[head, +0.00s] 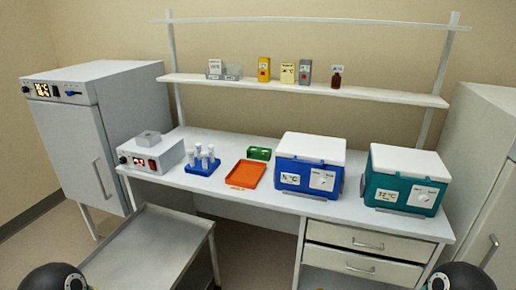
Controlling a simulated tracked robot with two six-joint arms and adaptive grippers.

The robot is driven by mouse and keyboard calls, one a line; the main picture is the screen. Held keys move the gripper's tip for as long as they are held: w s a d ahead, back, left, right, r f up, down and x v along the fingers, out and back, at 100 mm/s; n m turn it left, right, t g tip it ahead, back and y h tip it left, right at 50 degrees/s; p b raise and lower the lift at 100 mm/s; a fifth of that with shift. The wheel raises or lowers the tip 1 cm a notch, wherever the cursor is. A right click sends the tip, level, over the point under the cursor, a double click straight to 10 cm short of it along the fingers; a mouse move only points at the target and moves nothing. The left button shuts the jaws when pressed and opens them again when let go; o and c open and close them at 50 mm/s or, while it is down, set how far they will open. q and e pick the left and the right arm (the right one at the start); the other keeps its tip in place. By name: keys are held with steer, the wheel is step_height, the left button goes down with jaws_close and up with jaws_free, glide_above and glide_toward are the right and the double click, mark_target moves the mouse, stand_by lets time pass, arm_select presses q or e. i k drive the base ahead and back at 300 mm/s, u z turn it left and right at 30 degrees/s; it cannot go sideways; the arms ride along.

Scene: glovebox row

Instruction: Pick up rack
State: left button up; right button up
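A blue rack (203,168) stands on the white bench, left of the middle, with several white-capped tubes (204,153) upright in it. A smaller green rack-like holder (259,153) sits farther back on the bench, behind the orange tray; I cannot tell whether it holds anything. Neither of my grippers shows in the head view. Only dark rounded parts of my arms show at the bottom left and bottom right corners, far from both racks.
An orange tray (245,174) lies right of the blue rack, and a grey device (151,155) stands left of it. Blue (308,165) and teal (405,180) cooler boxes fill the bench's right. A grey cart (152,248) stands in front at left. A shelf (300,88) runs above.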

mark_target(250, 155)
steer(key=u, duration=0.05)
steer(key=k, duration=0.6)
steer(key=z, duration=0.2)
steer(key=i, duration=2.35)
steer(key=u, duration=0.8)
steer(key=i, duration=0.3)
steer(key=u, duration=0.25)
steer(key=k, duration=0.7)
steer(key=u, duration=0.2)
steer(key=i, duration=0.75)
